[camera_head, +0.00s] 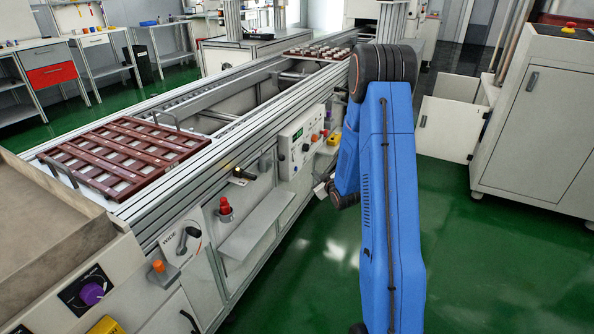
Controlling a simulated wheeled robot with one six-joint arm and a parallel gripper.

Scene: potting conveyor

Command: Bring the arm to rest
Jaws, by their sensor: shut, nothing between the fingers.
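My blue arm (392,200) rises from the bottom of the view to a dark elbow joint (385,70) beside the conveyor. Its forearm (346,155) folds down behind it to a dark wrist joint (345,193) close to the conveyor's side. I cannot make out my gripper's fingers past the wrist. No held object shows.
The conveyor (235,120) runs from lower left to upper middle, with a red-brown slatted tray (62,152) on its near end and a tray of small pots (318,51) farther along. Knobs and a control box (300,138) project from its side. A grey cabinet (535,125) stands right. Green floor (480,270) is clear.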

